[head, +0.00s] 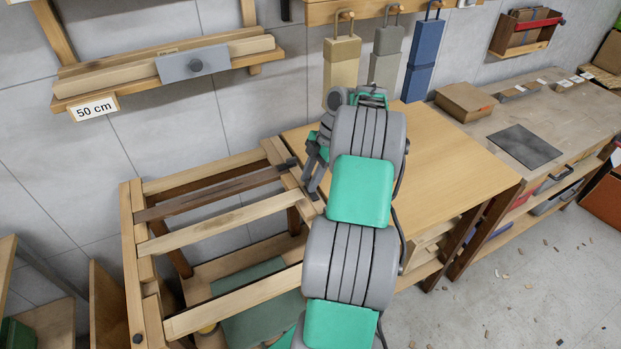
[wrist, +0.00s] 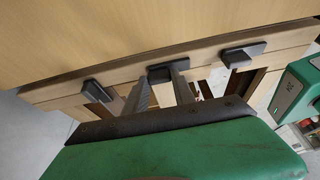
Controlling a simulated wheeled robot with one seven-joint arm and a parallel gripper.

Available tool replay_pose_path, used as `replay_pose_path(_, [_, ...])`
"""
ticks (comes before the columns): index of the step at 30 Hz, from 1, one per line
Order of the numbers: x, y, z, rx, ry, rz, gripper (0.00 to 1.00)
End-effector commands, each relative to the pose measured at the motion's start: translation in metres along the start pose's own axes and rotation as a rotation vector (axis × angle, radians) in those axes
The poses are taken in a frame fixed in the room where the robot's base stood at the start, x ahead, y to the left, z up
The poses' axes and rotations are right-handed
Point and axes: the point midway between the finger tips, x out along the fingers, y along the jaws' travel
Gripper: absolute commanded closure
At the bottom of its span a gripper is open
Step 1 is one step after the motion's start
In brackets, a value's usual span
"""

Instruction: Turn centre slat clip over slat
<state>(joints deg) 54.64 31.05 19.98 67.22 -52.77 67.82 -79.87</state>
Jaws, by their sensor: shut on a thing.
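The centre slat clip (wrist: 158,76) is a small dark grey piece on the pale wooden rail (wrist: 205,57) in the wrist view. My gripper (wrist: 166,84) has its two grey fingers at this clip, shut on it. Whether the clip lies over its slat is hard to tell, since the fingers cover part of it. In the head view my gripper (head: 313,184) is at the frame's rail beside the tabletop, and my arm hides most of it. The middle slat (head: 215,222) runs from the left rail toward my gripper.
Two similar clips sit on either side, left (wrist: 95,88) and right (wrist: 243,53). A dark slat (head: 210,192) lies behind and a pale slat (head: 235,297) in front. The wooden tabletop (head: 455,165) is bare.

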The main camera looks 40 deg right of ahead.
Motion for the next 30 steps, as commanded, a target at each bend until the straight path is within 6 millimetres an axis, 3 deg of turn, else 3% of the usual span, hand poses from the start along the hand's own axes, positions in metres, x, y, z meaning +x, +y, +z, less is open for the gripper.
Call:
replay_pose_path(14, [0.0023, -0.0011, 0.0007, 0.096, 0.000, 0.039, 1.00])
replay_pose_path(30, [0.0037, -0.0035, -0.0005, 0.527, -0.001, 0.220, 1.00])
